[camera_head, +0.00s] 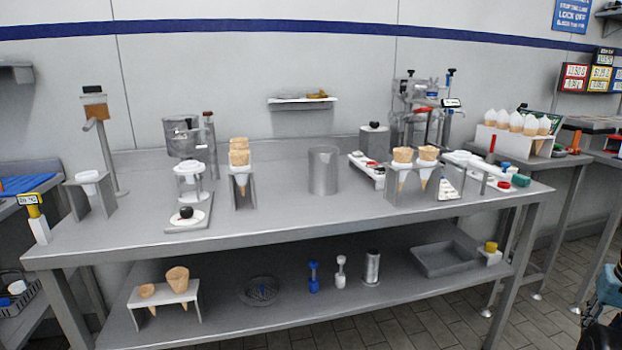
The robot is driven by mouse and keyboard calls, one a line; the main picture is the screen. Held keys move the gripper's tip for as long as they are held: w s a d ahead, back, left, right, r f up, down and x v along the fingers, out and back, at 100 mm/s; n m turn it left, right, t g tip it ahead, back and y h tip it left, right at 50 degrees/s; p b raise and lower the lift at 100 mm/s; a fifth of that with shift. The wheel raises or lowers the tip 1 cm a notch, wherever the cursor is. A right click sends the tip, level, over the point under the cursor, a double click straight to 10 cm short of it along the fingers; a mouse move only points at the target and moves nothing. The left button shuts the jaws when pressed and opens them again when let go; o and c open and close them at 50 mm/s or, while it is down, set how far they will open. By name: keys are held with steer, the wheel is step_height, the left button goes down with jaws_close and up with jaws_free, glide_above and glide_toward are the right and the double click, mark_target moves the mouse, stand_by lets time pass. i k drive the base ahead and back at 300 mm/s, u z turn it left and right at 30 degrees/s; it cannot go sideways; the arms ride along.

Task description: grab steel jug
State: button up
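A plain steel cylinder (323,172), which looks like the steel jug, stands upright near the middle of the steel table (290,210). Its top looks open, and no handle or spout can be made out. The table around it is clear on its near side. A dark and teal part is cut off at the lower right edge of the picture; I cannot tell whether it belongs to my arm. No gripper fingers show.
Left of the cylinder stand a cone holder (242,185) and a steel machine (187,138). To its right are a white tray (368,172), another cone holder (412,190) and a press-like machine (425,115). A lower shelf (330,305) holds smaller items.

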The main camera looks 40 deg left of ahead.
mark_target(323, 161)
steer(key=z, duration=0.9)
steer(key=i, duration=1.35)
steer(key=u, duration=3.45)
steer(key=i, duration=0.35)
steer(key=u, duration=0.25)
